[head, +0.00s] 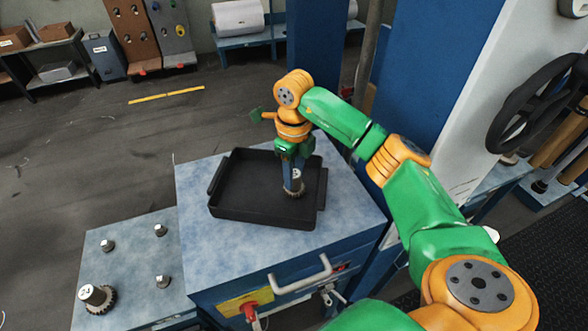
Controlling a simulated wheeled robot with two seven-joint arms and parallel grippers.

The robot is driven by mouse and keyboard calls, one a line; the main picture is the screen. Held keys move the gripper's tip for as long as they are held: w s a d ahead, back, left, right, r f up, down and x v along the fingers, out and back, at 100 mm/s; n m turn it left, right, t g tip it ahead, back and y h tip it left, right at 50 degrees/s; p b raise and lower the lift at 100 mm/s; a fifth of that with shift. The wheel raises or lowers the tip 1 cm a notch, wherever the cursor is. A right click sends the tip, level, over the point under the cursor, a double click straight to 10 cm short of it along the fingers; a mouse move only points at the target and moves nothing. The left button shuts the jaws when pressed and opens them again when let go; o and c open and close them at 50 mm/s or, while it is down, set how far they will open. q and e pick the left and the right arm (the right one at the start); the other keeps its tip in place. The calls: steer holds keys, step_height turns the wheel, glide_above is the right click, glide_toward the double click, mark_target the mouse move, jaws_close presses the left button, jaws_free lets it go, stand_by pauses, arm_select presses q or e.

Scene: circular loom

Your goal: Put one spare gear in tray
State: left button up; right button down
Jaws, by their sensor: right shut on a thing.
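A black tray (240,205) with raised walls and side handles sits on the blue-topped cabinet. My right gripper (294,172) points down over the right part of the tray, shut on a spare gear (294,190) by its metal hub. The gear is inside the tray's outline; I cannot tell whether it touches the tray floor. Another spare gear (98,296), dark-toothed with a pale hub, lies on the lower blue table at the left. My left gripper is not in view.
The lower blue table (130,250) also holds several small metal pegs (160,230). The cabinet has a white handle (300,278) at its front. A blue column and a large black handwheel (540,100) stand at the right. The tray's left part is empty.

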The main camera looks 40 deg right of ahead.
mark_target(295, 173)
steer(key=shift+f+b, duration=0.3)
steer(key=shift+f, duration=0.1)
steer(key=shift+c, duration=2)
jaws_free()
steer(key=shift+r, duration=0.4)
step_height(295, 173, up, 6)
steer(key=shift+r, duration=0.25)
steer(key=shift+f, duration=0.1)
